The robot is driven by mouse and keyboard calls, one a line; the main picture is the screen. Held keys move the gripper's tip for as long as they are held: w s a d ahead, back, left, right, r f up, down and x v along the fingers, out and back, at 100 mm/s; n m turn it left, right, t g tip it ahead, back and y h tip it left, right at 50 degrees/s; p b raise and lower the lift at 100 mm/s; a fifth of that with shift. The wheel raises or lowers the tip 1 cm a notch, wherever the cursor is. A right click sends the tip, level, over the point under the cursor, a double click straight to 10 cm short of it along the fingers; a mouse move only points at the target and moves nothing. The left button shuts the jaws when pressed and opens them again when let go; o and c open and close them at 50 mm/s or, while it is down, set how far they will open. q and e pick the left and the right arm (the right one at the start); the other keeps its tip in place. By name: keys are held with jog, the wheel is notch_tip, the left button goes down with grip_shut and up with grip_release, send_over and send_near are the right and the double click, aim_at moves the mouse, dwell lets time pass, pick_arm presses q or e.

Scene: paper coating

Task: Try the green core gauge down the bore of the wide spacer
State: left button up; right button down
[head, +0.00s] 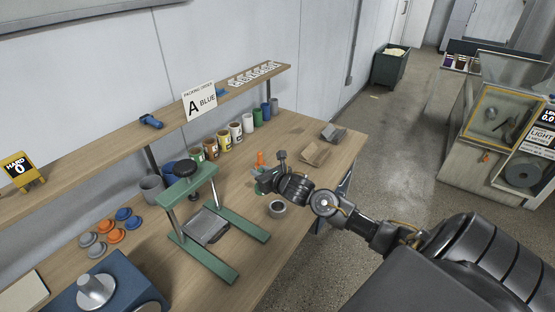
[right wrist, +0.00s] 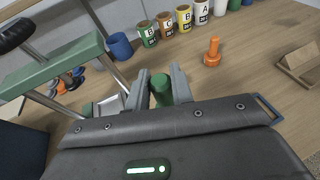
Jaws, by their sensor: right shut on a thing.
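My right gripper (head: 266,180) is shut on the green core gauge (right wrist: 161,90), which stands between its two fingers in the right wrist view. In the head view only a little green shows beside the fingers. A short grey ring with a dark open bore, seemingly the wide spacer (head: 277,209), sits on the bench just below and in front of the gripper in the picture. The gauge appears apart from it. The ring does not show in the right wrist view. My left gripper is not in view.
A green press (head: 203,215) stands left of the gripper. An orange gauge (right wrist: 212,55) stands on the bench (head: 255,247) behind it. Several labelled cups (head: 222,140) line the back, and wooden blocks (head: 316,153) lie to the right. Orange, blue and grey discs (head: 103,237) lie at left.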

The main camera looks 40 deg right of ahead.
pick_arm(q)
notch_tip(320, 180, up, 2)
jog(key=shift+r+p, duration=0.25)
jog(key=shift+p, duration=0.4)
pick_arm(e)
jog(key=s+d+f, duration=0.2)
jog(key=d, duration=0.3)
jog(key=shift+s+d+f, duration=0.2)
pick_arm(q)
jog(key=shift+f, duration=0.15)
pick_arm(e)
jog(key=shift+s, duration=0.1)
pick_arm(q)
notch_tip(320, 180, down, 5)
jog(key=b, duration=0.5)
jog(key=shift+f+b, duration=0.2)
jog(key=shift+b, duration=0.15)
pick_arm(e)
notch_tip(320, 180, down, 6)
jog(key=shift+r, duration=0.1)
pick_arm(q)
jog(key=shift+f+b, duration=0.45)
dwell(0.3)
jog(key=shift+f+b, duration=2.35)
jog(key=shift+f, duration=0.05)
pick_arm(e)
jog(key=shift+f, duration=2.7)
